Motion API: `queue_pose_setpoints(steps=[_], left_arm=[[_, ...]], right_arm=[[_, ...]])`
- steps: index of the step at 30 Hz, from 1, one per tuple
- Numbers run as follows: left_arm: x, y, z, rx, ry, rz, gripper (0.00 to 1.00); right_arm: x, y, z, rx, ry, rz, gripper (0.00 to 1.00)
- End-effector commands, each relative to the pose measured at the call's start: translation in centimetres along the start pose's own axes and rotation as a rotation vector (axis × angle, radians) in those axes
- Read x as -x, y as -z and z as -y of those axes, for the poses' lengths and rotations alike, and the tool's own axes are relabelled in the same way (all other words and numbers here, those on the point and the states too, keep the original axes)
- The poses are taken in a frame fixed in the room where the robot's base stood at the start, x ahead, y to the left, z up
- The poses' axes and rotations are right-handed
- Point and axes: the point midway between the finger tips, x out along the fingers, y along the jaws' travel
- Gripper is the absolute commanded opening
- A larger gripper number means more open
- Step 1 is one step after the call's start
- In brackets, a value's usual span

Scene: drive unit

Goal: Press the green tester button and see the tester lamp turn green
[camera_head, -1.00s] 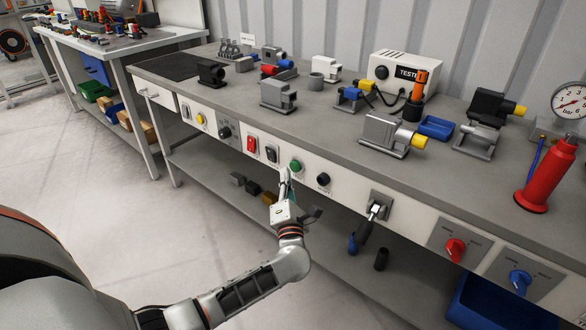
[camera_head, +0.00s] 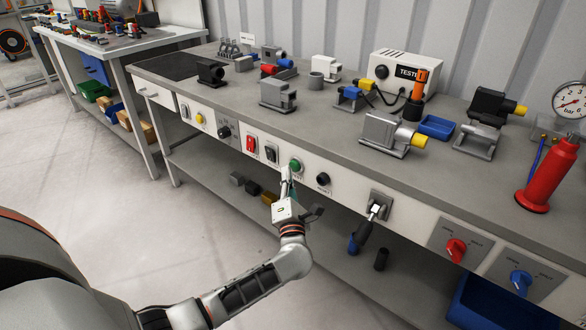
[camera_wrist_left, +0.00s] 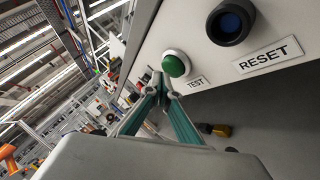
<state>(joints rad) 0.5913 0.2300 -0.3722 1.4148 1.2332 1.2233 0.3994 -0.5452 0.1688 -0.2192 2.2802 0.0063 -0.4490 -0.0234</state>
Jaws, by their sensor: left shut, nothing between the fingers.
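The green tester button (camera_head: 296,166) is on the white front panel of the bench; in the left wrist view it is a green dome (camera_wrist_left: 175,65) in a pale ring, above the label TEST. My left gripper (camera_head: 287,172) is shut and empty. Its tips (camera_wrist_left: 159,78) are close to the button, just below it in the head view; I cannot tell whether they touch it. The white tester box (camera_head: 402,72) stands at the back of the bench. I cannot make out a lit green lamp on it. My right gripper is not in view.
A dark RESET button (camera_head: 323,179) sits just right of the green one, and red and dark rocker switches (camera_head: 251,144) are to its left. A lever switch (camera_head: 375,209) sticks out further right. The lower shelf (camera_head: 225,192) lies beneath.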

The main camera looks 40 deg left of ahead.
Motion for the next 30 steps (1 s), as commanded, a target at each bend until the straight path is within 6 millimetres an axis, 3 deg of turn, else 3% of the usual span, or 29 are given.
queue_pose_setpoints(steps=[30], left_arm=[[-0.52, -0.36, 0.37, 0.001, 0.0, -0.001, 0.0]], right_arm=[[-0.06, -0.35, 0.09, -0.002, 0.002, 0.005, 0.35]])
